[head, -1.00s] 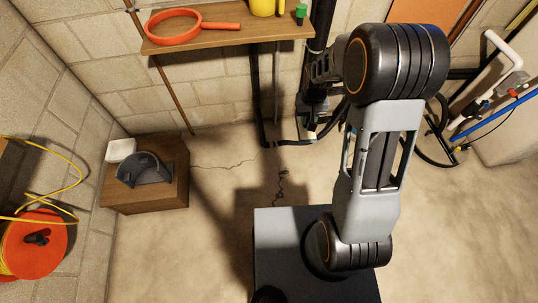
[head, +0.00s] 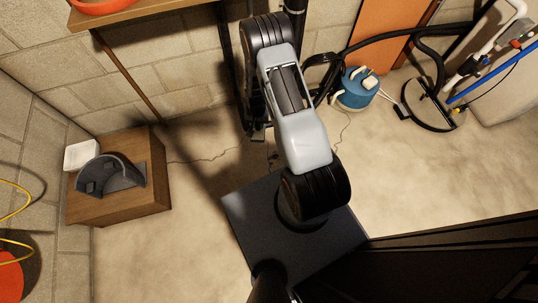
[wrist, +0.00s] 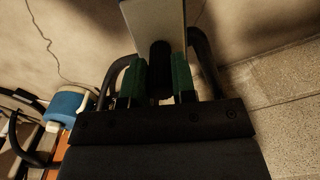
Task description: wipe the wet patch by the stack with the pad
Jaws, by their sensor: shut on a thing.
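My gripper (wrist: 160,78) shows in the wrist view with its green-lined fingers shut on the dark handle of the pad. The pad (wrist: 155,22) is a pale flat plate with darker edges, held beyond the fingertips; its wiping face is hidden. In the head view my arm covers most of the gripper, and the pad cannot be made out. The stack, a black upright pipe (head: 295,12), stands at the back wall just right of my arm. No wet patch can be told apart from the shadows on the floor, and my arm hides part of the floor by the stack.
A wooden box (head: 150,185) with a grey curved part (head: 110,177) and a white container (head: 82,155) stands at left. A blue canister (head: 356,92) and a black hose (head: 425,50) are right of my arm. A wooden shelf (head: 135,14) overhangs the back left.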

